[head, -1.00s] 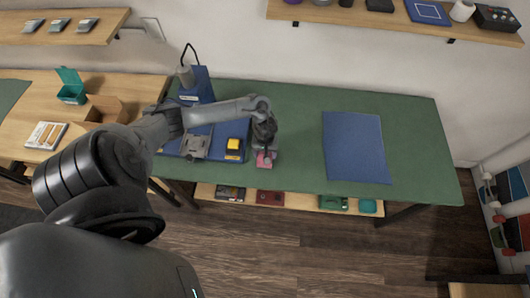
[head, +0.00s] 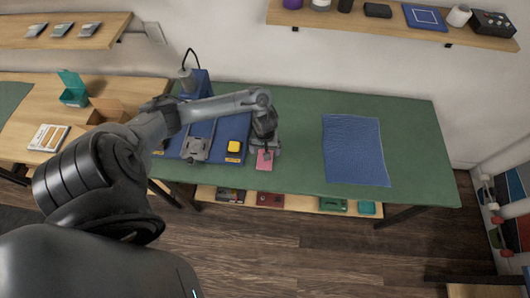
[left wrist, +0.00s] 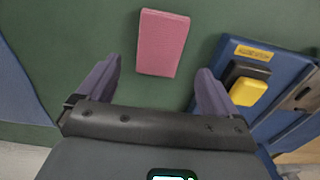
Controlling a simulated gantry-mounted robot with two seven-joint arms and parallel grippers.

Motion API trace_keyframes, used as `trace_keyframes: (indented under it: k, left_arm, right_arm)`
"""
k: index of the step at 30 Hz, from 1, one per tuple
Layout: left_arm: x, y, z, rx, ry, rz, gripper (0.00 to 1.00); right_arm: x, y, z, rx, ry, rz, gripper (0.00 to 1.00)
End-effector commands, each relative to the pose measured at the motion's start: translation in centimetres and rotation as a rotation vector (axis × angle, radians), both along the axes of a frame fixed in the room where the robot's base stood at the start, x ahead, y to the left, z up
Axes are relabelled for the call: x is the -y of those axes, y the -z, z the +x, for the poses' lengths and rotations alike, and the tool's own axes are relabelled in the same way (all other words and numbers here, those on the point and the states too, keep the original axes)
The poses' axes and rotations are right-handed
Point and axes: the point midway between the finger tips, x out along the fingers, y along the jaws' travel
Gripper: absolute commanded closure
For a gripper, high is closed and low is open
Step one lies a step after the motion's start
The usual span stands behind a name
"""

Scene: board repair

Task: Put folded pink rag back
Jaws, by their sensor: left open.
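The folded pink rag (head: 265,160) lies on the green mat near the table's front edge, just right of the blue station. In the left wrist view the rag (left wrist: 162,43) is a flat pink rectangle lying ahead of the fingertips, clear of both fingers. My left gripper (head: 265,147) is above and behind the rag in the head view. It is open and empty, with its two fingers (left wrist: 158,75) spread wider than the rag. My right gripper is in neither view.
A blue station (head: 216,152) with a yellow-and-black block (head: 234,147) stands just left of the rag. A blue cloth (head: 354,150) lies to the right on the green mat (head: 300,125). Mat between rag and cloth is clear. A low shelf (head: 296,204) holds several boxes.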

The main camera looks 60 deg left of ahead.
Motion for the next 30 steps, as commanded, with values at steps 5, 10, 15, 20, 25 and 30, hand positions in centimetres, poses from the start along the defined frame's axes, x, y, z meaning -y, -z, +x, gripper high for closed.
trace_keyframes:
  k: [5, 10, 15, 20, 25, 30]
  left_arm:
    - [-0.1, -3.6, 0.1, 0.003, 0.001, 0.001, 0.07]
    - [-0.1, -6.0, 0.1, 0.002, 0.002, 0.003, 0.07]
    - [1.0, -6.4, 0.2, 0.017, 0.040, -0.005, 0.07]
    - [5.5, -5.1, 1.0, 0.107, 0.224, -0.019, 0.07]
    - [13.8, -4.6, 2.0, 0.289, 0.535, -0.003, 0.07]
    - [20.8, -7.0, 1.5, 0.445, 0.791, 0.088, 0.07]
  right_arm:
    - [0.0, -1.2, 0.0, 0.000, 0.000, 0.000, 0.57]
    - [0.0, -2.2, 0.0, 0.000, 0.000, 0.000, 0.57]
    - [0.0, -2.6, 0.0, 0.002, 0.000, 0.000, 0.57]
    - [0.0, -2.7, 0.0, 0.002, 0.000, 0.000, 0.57]
    - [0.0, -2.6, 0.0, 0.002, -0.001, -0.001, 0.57]
    - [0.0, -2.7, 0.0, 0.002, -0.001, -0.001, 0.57]
